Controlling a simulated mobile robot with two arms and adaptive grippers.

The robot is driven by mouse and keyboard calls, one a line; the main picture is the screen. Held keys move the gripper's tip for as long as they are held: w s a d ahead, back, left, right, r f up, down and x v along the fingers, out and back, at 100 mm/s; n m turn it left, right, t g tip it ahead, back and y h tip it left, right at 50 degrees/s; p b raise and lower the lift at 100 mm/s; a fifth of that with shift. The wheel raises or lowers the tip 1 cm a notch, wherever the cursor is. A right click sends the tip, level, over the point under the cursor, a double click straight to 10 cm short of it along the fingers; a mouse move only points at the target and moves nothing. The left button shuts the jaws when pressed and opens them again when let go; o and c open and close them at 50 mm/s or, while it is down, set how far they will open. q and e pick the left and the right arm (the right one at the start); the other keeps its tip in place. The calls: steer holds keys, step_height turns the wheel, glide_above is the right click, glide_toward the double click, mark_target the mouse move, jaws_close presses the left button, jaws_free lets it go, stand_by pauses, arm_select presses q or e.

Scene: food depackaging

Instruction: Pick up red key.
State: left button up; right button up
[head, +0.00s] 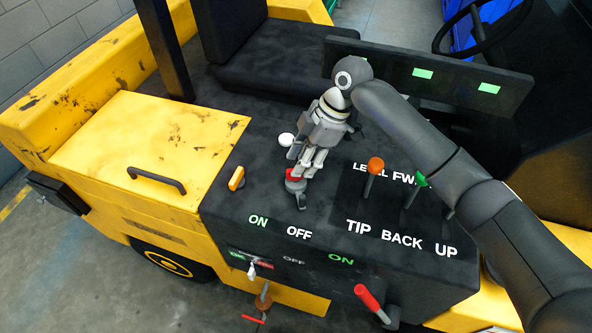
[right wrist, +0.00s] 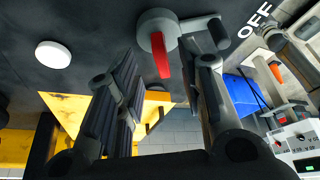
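The red key (head: 293,174) sits in a grey round switch (head: 296,186) on the black console top, above the OFF lettering. My right gripper (head: 305,166) points down just over it and partly covers it. In the right wrist view the red key (right wrist: 161,55) stands out from the round grey base, between the lines of the two fingers and near their tips. The right gripper (right wrist: 168,72) is open with nothing held; contact with the key cannot be told. My left gripper is out of view.
A white button (head: 286,139) and an orange switch (head: 237,178) are on the console nearby. An orange-knobbed lever (head: 374,168) and a green-tipped lever (head: 416,185) stand to the right. A red-handled lever (head: 370,300) is on the front side. The black seat (head: 275,62) is behind.

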mark_target(296, 178)
steer(key=p+x, duration=0.1)
steer(key=x, duration=0.2)
steer(key=shift+s+a, duration=0.15)
steer(key=shift+a, duration=0.05)
steer(key=shift+f, duration=0.2)
steer(key=shift+a+f, duration=0.1)
steer(key=shift+c, duration=0.4)
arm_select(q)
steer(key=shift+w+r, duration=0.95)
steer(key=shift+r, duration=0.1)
arm_select(e)
jaws_close()
